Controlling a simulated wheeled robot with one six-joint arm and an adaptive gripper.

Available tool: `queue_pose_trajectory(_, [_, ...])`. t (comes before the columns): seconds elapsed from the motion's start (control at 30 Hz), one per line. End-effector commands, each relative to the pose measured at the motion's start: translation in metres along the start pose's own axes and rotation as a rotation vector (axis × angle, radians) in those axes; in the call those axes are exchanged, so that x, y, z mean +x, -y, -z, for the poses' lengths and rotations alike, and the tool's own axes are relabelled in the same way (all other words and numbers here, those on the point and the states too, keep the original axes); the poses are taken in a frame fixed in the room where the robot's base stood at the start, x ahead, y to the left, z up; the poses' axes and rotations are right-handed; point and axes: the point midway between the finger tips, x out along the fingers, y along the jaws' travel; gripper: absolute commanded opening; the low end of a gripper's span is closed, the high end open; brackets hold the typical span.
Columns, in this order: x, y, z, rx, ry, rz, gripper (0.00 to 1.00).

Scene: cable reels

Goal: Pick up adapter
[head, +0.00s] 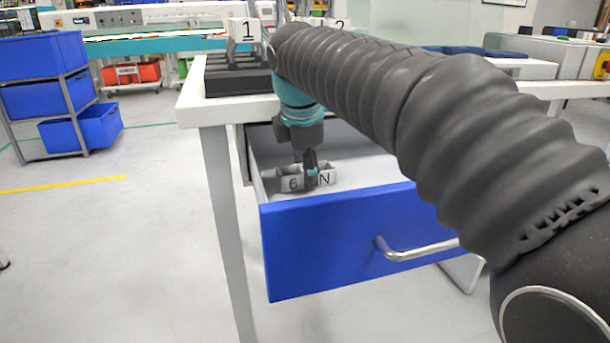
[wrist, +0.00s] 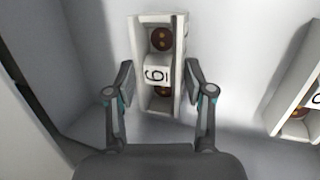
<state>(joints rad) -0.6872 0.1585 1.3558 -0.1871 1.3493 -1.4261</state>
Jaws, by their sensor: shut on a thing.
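A pale grey adapter marked 6 (head: 292,184) is inside the open blue-fronted drawer (head: 350,240). In the wrist view the same adapter (wrist: 158,73) is a narrow block with brown round sockets at both ends of its label. My gripper (head: 310,172) reaches down into the drawer, and in the wrist view its fingers (wrist: 158,82) are shut on the two long sides of this adapter. I cannot tell whether the adapter is clear of the drawer floor. A second adapter, marked N (head: 326,179), is to the right, partly cut off in the wrist view (wrist: 303,103).
The white table (head: 192,105) stands over the drawer, with a dark tray (head: 238,82) and a block marked 1 (head: 245,30) on top. The drawer's metal handle (head: 420,250) sticks out in front. Blue bins (head: 45,95) stand at left, with clear floor between.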

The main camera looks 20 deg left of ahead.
Motion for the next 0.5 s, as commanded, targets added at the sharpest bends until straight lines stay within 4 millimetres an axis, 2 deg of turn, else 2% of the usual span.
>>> queue_pose_trajectory(0.27, [-0.001,0.0,0.0,0.0,0.0,0.003,0.13])
queue_pose_trajectory(0.5, [-0.021,-0.007,-0.003,0.0,0.0,0.0,0.13])
